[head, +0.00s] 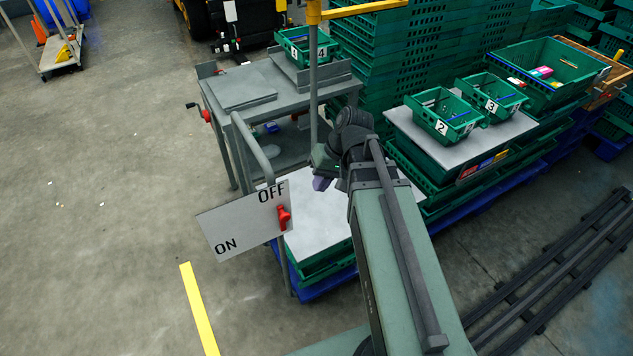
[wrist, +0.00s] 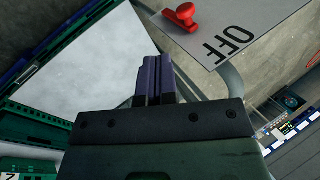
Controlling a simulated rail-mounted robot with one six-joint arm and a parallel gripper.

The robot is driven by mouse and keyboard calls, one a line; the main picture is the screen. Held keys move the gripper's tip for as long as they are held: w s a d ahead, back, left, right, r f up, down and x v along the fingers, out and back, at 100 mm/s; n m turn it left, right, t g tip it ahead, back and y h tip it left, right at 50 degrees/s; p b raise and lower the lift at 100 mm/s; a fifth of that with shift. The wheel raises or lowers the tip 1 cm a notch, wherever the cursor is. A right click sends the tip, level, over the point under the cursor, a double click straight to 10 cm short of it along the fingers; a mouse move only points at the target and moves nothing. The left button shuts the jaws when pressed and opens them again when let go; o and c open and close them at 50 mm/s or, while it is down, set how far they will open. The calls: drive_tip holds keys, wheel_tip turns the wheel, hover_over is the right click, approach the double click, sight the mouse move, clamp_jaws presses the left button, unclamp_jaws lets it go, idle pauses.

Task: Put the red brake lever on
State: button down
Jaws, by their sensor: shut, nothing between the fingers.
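The red brake lever (head: 284,217) is on a grey sign plate (head: 235,226) marked OFF at the upper right and ON at the lower left. The lever is at the OFF end. In the wrist view the red lever (wrist: 183,15) shows at the top, beyond my fingertips and a little to the right, beside the word OFF. My gripper (head: 321,182) is right of the plate in the head view, apart from the lever. In the wrist view its purple fingers (wrist: 157,75) are together with nothing between them.
A white-topped stack (head: 322,225) of green crates stands below my gripper, behind the plate. A grey metal cart (head: 273,105) is behind it. Crates numbered 2 (head: 442,116) and 3 (head: 491,97) stand at the right. The floor left of the plate is clear.

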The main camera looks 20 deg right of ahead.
drive_tip(key=shift+w+d+f+n+y+b, duration=0.1)
drive_tip(key=shift+d+f+y+b, duration=0.05)
drive_tip(key=shift+d+y+b, duration=0.55)
drive_tip(key=shift+w+d+f+n+y+b, duration=0.1)
drive_tip(key=shift+d+f+y+b, duration=0.1)
drive_tip(key=shift+d+y+b, duration=0.45)
drive_tip(key=shift+d+f+n+y+b, duration=0.15)
drive_tip(key=shift+d+y+b, duration=0.2)
drive_tip(key=shift+d+b, duration=0.5)
drive_tip(key=shift+d+f, duration=0.1)
drive_tip(key=shift+d, duration=0.05)
drive_tip(key=a+r+b+x, duration=0.1)
drive_tip(key=b+x, duration=0.6)
drive_tip(key=x, duration=0.6)
drive_tip(key=shift+w+a+r+b, duration=0.15)
drive_tip(key=shift+a+r+b, duration=0.15)
drive_tip(key=shift+a, duration=0.05)
